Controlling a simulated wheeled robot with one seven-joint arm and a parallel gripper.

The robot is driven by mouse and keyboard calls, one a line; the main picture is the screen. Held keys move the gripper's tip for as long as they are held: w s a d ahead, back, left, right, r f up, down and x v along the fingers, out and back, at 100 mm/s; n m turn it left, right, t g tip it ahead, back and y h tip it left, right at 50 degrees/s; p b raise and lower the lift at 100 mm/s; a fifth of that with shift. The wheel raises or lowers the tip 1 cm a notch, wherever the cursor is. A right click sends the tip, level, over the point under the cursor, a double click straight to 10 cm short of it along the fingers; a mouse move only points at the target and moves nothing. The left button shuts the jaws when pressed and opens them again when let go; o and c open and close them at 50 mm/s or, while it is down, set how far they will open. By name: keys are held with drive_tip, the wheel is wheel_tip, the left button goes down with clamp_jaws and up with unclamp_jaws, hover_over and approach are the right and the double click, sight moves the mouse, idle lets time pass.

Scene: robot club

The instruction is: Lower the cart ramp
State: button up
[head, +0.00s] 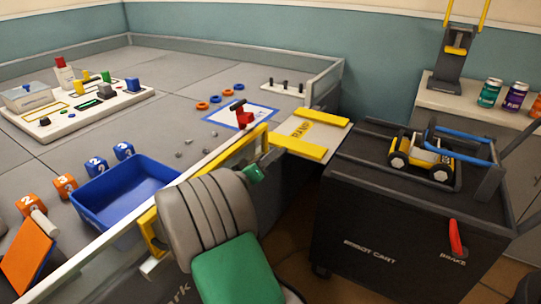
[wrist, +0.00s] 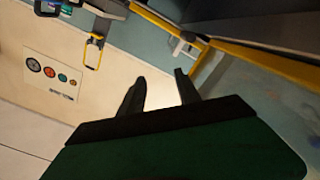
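The ramp (head: 303,134), a pale plate marked RAMP with two yellow side rails, lies nearly flat between the dark robot cart (head: 375,235) and the gap at the arena's near-right corner. A small yellow and grey wheeled robot (head: 420,157) sits on the cart top. A red brake lever (head: 456,238) stands on the cart's front. My gripper (wrist: 160,78) is open, its two dark fingers apart with nothing between them. In the head view my arm hides its fingers and part of the arena edge. I cannot tell whether the ramp shows in the wrist view.
A blue bin (head: 125,192) and orange numbered blocks (head: 65,186) sit along the arena's near side. A red piece (head: 244,117) stands on a blue-framed mat. A shelf with several cans (head: 515,97) and a black stand (head: 452,70) is behind the cart.

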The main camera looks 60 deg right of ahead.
drive_tip(key=shift+s+a, duration=0.1)
drive_tip(key=shift+a, duration=0.85)
